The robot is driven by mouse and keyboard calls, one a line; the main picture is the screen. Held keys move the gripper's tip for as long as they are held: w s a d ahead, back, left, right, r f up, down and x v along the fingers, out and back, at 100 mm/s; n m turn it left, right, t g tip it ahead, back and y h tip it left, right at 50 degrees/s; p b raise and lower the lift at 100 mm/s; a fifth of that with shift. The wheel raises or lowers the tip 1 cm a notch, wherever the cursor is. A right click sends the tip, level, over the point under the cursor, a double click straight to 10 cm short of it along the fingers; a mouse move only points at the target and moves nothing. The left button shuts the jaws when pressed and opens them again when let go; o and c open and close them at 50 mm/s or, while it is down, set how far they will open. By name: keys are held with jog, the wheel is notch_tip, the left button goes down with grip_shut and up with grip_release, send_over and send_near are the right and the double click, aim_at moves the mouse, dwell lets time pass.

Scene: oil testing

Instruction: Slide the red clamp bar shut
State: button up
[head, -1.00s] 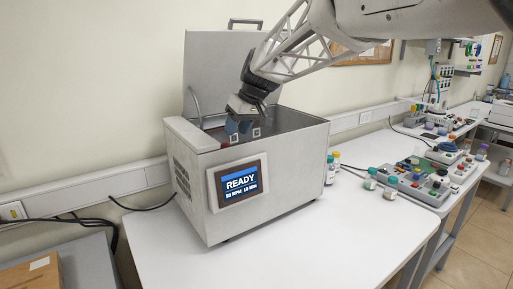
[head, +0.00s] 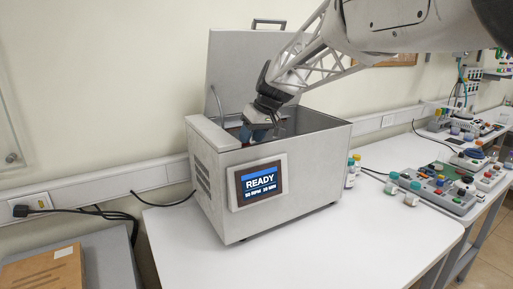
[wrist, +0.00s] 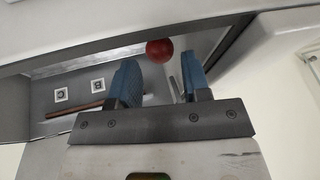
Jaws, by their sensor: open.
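My gripper (head: 256,133) reaches down into the open tank of the grey shaker machine (head: 300,160) in the head view. In the wrist view my gripper (wrist: 159,68) is open, its two blue fingers apart. A round red knob (wrist: 159,50) shows in the gap between the fingers, just past their tips; I cannot tell whether either finger touches it. A reddish-brown rod (wrist: 77,111) runs behind the left finger; whether it joins the knob is hidden. The clamp bar as a whole is not clear in either view.
The machine's lid (head: 250,70) stands open behind the tank. The tank walls surround my gripper closely. Its screen (head: 262,182) reads READY. Two square markers (wrist: 80,90) show inside the tank. Small bottles (head: 411,194) and a control panel (head: 450,180) stand to the right.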

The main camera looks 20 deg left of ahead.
jog(key=shift+x, duration=2.3)
